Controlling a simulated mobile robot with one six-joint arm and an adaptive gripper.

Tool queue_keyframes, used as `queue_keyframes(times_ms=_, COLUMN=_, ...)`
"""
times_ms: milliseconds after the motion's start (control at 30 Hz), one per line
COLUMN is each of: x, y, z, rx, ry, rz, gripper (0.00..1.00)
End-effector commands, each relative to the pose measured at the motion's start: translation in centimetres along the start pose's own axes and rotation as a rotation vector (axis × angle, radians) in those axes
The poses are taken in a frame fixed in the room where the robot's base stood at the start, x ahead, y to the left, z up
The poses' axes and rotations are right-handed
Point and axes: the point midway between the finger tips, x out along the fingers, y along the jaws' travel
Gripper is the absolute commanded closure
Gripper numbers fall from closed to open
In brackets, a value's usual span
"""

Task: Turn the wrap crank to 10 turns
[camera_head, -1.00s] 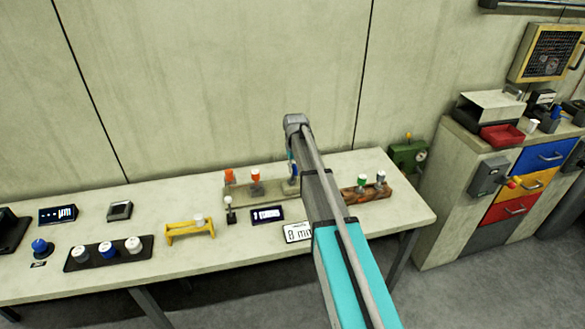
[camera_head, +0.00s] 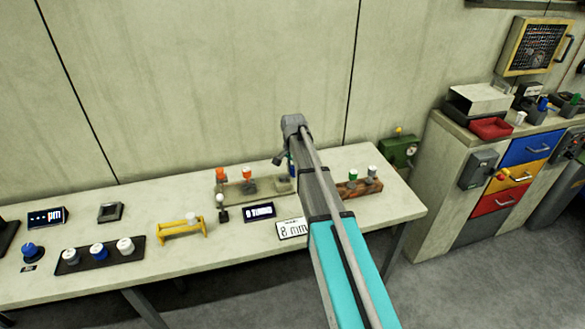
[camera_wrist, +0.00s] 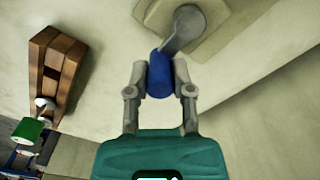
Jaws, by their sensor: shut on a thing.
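In the wrist view, the wrap crank has a blue handle (camera_wrist: 158,78) on a grey arm (camera_wrist: 181,32), mounted on a beige base plate (camera_wrist: 215,25). My gripper (camera_wrist: 160,75) has its two fingers on either side of the blue handle, shut on it. In the head view, my own arm hides most of the crank and gripper. The crank's base plate (camera_head: 235,194) shows on the bench. A small dark display (camera_head: 258,212) in front of it reads a digit, perhaps 0 or 9, and "TURNS".
The bench (camera_head: 190,258) also holds a white "8 mm" sign (camera_head: 292,228), a yellow stand (camera_head: 181,229), a black tray of knobs (camera_head: 70,262) and a wooden block (camera_head: 350,190) with green and white knobs. A drawer cabinet (camera_head: 440,180) stands at the right.

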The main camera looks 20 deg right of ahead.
Motion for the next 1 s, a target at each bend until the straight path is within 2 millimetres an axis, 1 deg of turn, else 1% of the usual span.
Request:
queue_keyframes(times_ms=100, x=0.01, y=0.32, z=0.25, rx=0.07, ry=0.0, rz=0.001, gripper=1.0)
queue_keyframes(times_ms=333, x=0.01, y=0.51, z=0.47, rx=0.151, ry=0.0, rz=0.001, gripper=1.0)
queue_keyframes(times_ms=800, x=0.01, y=0.53, z=0.51, rx=0.167, ry=0.0, rz=0.001, gripper=1.0)
queue_keyframes(times_ms=833, x=0.01, y=0.53, z=0.52, rx=0.167, ry=-0.001, rz=0.001, gripper=0.66)
queue_keyframes(times_ms=1000, x=0.01, y=0.52, z=0.5, rx=0.167, ry=0.0, rz=0.001, gripper=0.35)
